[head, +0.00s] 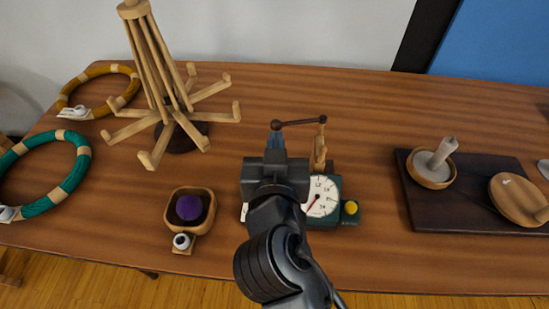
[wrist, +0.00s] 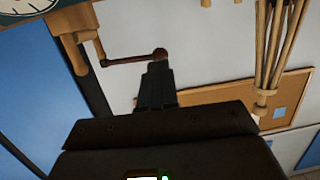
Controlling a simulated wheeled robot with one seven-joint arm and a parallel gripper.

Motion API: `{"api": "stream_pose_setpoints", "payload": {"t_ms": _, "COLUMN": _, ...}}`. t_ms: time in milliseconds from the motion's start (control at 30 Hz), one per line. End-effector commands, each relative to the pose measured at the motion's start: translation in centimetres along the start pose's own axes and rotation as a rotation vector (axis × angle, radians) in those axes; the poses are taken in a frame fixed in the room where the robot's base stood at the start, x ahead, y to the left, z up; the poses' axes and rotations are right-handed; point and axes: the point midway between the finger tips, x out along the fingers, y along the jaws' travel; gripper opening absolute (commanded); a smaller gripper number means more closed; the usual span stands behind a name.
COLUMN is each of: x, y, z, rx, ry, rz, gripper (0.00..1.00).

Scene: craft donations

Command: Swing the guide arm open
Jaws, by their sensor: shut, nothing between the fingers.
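The guide arm (head: 300,122) is a thin dark brown bar with a round knob at its left end. It reaches left from the top of a wooden post (head: 320,150) on a green device with a white dial (head: 322,197). In the wrist view the guide arm (wrist: 130,58) runs from the wooden post (wrist: 82,40) to its knob. My gripper (head: 276,134) is shut and empty, just below the knob in the head view. In the wrist view its fingertips (wrist: 157,66) lie right at the knob; I cannot tell whether they touch. My wrist hides the device's left part.
A wooden rack with several pegs (head: 165,80) stands at the back left. Teal (head: 75,180) and mustard (head: 125,98) rings lie at the left. A dark board (head: 408,185) is at the right.

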Motion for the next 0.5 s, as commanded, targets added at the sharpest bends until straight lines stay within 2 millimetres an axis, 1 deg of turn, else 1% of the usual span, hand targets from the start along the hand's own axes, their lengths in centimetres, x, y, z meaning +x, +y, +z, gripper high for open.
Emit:
{"api": "stream_pose_setpoints", "payload": {"t_ms": 100, "x": 1.2, "y": 0.0, "z": -0.1, "rx": -0.001, "ry": -0.001, "rz": 0.001, "gripper": 0.00}}
{"api": "stream_pose_setpoints", "payload": {"t_ms": 200, "x": 1.7, "y": 0.0, "z": -0.1, "rx": 0.000, "ry": 0.000, "rz": 0.000, "gripper": 0.00}}
{"api": "stream_pose_setpoints", "payload": {"t_ms": 500, "x": 1.9, "y": 0.0, "z": 0.1, "rx": -0.001, "ry": 0.000, "rz": 0.000, "gripper": 0.00}}
